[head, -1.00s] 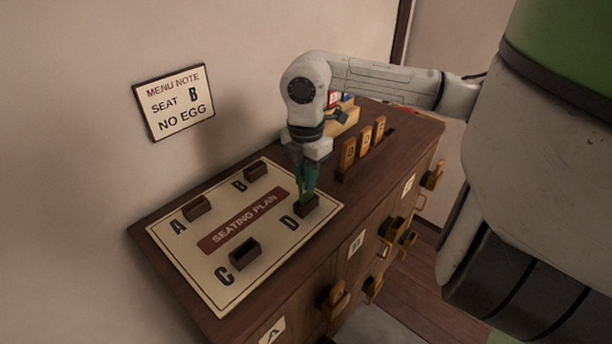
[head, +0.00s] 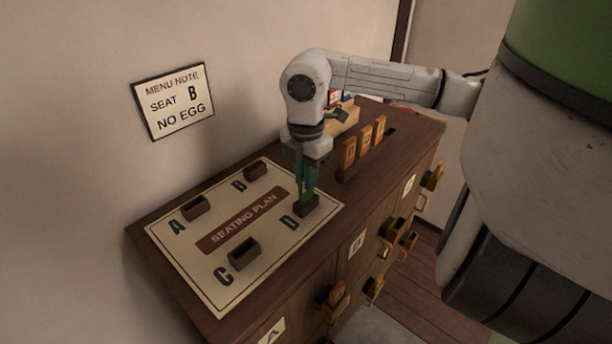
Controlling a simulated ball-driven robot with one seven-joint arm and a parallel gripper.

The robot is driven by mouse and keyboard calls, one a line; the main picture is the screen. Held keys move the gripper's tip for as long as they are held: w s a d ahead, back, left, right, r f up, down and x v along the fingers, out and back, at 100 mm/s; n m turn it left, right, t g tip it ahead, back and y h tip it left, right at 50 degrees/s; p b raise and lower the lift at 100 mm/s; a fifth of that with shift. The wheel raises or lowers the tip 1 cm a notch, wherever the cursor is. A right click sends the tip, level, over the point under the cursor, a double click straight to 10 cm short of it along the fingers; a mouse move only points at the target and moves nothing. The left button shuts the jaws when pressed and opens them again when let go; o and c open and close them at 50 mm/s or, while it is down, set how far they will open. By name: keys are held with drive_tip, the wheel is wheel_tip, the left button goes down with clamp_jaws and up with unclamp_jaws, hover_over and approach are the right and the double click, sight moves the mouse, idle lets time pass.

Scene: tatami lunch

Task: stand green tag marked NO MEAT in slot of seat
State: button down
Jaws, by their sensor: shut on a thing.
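My gripper (head: 307,180) points down over the slot block of seat D (head: 306,206) on the seating plan. It is shut on a green tag (head: 307,195), which is mostly hidden between the fingers. The tag's lower end meets the slot block at D; I cannot tell how deep it sits. The writing on the tag cannot be read. The slot blocks of seat A (head: 196,208), seat B (head: 256,171) and seat C (head: 244,253) look empty.
The seating plan (head: 190,275) lies on a wooden cabinet top (head: 330,240). Wooden tags (head: 365,142) stand in a row right of my gripper. A wooden box (head: 345,115) is behind it. A wall note (head: 174,101) reads SEAT B, NO EGG. Drawer handles (head: 335,298) stick out in front.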

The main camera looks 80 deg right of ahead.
drive_tip(key=shift+f+b, duration=0.65)
drive_tip(key=shift+b, duration=0.55)
drive_tip(key=shift+r, duration=0.1)
idle(0.4)
drive_tip(key=shift+c, duration=1.9)
unclamp_jaws()
drive_tip(key=shift+r+p, duration=1.4)
drive_tip(key=shift+r, duration=2.1)
